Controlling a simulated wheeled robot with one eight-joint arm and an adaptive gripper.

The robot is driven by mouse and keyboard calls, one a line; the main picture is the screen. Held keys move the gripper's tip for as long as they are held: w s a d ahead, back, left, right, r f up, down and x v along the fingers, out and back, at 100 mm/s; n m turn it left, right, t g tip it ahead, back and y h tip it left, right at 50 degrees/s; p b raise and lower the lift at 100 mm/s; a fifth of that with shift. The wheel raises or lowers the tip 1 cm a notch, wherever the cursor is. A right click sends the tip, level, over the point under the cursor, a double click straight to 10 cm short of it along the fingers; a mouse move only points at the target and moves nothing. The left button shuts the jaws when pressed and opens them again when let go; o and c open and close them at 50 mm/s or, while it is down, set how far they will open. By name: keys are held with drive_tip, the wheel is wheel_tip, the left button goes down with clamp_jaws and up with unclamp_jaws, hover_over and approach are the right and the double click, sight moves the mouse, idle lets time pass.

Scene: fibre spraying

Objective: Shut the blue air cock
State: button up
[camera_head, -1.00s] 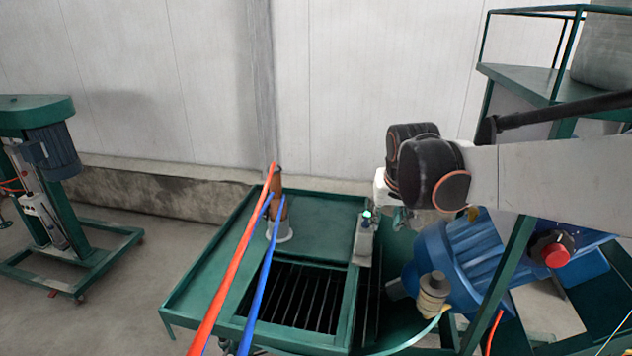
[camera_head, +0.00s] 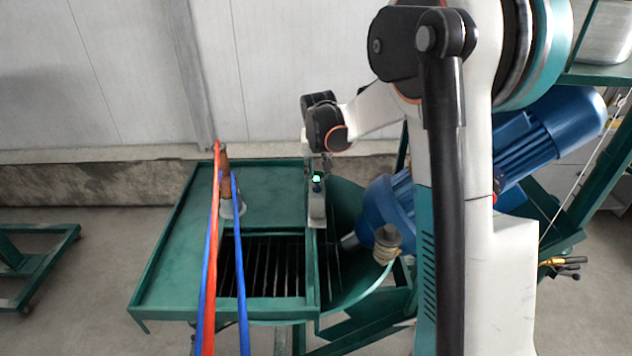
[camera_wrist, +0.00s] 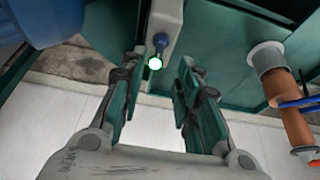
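A small blue part (camera_head: 318,186) that looks like the blue air cock is on a narrow pale box (camera_head: 317,210) at the machine's table. In the wrist view the blue part (camera_wrist: 161,40) projects from the pale box (camera_wrist: 162,17), with a bright round spot at its end. My gripper (camera_wrist: 157,88) is open and empty, its dark green fingers apart on either side of the line to the blue part, which lies beyond the tips. In the head view my gripper (camera_head: 318,165) is just above it, small and partly hidden by my wrist. I cannot tell how the cock is turned.
The green table (camera_head: 165,275) has a dark slatted opening. Red and blue hoses (camera_head: 241,270) run to a brown cylinder (camera_head: 225,170) left of the box. A large blue motor (camera_head: 385,205) stands close on the right. Brass-coloured fittings (camera_head: 560,262) show at far right.

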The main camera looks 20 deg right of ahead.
sight(317, 183)
drive_tip(key=x, duration=0.8)
drive_tip(key=shift+w+f, duration=0.1)
drive_tip(key=shift+c, duration=0.6)
clamp_jaws()
